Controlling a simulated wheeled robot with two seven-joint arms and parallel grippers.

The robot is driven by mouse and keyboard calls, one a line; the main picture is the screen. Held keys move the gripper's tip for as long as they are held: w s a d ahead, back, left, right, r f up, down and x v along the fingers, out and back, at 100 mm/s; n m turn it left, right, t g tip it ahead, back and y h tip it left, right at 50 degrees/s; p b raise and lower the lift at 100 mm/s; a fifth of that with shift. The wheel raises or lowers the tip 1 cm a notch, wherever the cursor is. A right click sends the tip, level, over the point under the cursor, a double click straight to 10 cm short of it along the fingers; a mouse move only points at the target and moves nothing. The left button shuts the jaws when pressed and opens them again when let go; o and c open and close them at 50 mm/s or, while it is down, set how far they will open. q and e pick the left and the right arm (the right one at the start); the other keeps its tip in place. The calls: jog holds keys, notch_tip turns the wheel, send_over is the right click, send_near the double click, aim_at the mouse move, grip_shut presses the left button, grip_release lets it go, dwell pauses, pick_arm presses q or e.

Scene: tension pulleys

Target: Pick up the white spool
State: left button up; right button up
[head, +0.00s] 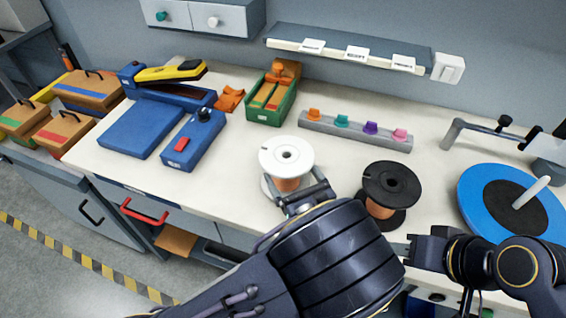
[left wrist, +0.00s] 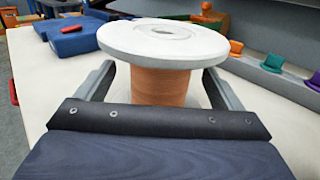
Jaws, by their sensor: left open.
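The white spool (head: 286,155) stands upright on the white workbench, with an orange-brown winding between its flanges. It also shows large in the left wrist view (left wrist: 163,42). My left gripper (head: 290,190) is at the spool's near side. In the left wrist view its two open fingers (left wrist: 163,92) lie on either side of the winding, below the top flange. Gaps show between fingers and winding, and the fingertips are partly hidden by the flange. My right gripper (head: 412,250) is at the bench's front edge near the black spool; its jaws are too small to read.
A black spool (head: 391,184) stands right of the white one. A blue disc (head: 511,203) lies farther right. Behind are a grey rail (head: 356,132) with coloured pegs and a green box (head: 272,98). A blue device (head: 193,139) is to the left. Bare bench surface lies left of the white spool.

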pick_arm(q)
jog(key=shift+p+x, duration=0.5)
jog(key=shift+x, duration=2.2)
jog(key=shift+d+f, duration=0.1)
jog(key=shift+f, duration=0.05)
jog(key=c, duration=1.4)
jog(key=shift+c, duration=0.8)
